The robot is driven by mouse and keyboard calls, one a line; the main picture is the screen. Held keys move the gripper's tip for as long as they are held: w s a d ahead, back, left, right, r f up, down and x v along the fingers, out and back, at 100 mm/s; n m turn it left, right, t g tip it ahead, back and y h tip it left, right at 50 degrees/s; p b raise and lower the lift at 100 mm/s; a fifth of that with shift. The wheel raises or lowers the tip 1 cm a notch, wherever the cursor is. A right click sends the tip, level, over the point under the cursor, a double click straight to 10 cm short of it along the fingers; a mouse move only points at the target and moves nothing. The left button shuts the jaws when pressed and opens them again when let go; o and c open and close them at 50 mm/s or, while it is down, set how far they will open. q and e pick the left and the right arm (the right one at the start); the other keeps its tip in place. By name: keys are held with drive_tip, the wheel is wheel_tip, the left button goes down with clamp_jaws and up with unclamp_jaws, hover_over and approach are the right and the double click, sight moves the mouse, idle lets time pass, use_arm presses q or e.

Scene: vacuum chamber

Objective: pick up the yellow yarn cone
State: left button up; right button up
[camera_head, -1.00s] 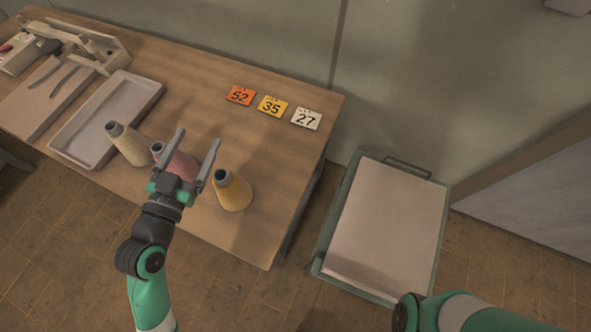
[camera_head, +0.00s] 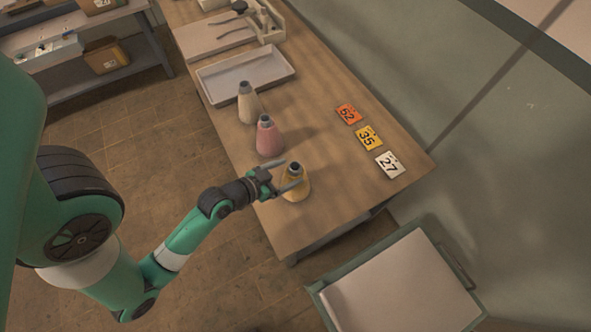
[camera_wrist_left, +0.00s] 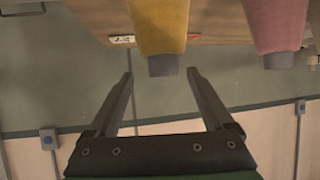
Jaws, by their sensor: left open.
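The yellow yarn cone (camera_head: 297,190) stands upright near the table's front edge, its dark tip up. It shows upside down at the top of the left wrist view (camera_wrist_left: 160,25), with its grey tip in line with the gap between my fingers. My left gripper (camera_head: 293,172) is open, its two fingers reaching towards the upper part of the cone from the left. I cannot tell whether a finger touches it. Nothing is held. The fingers (camera_wrist_left: 160,75) also show in the left wrist view. My right gripper is not in view.
A pink cone (camera_head: 269,141) stands close by, and a cream cone (camera_head: 247,106) is beyond it. Number cards 52 (camera_head: 348,114), 35 (camera_head: 368,138) and 27 (camera_head: 389,165) lie to the right. A grey tray (camera_head: 205,87) is farther back. A pale-topped cart (camera_head: 400,290) stands beside the table.

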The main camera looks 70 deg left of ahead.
sight(299, 166)
use_arm(q)
drive_tip(key=x, duration=0.7)
drive_tip(key=shift+a+r+b, duration=0.1)
drive_tip(key=shift+a+b, duration=0.2)
drive_tip(key=shift+b, duration=0.05)
drive_tip(key=shift+s, duration=0.1)
clamp_jaws()
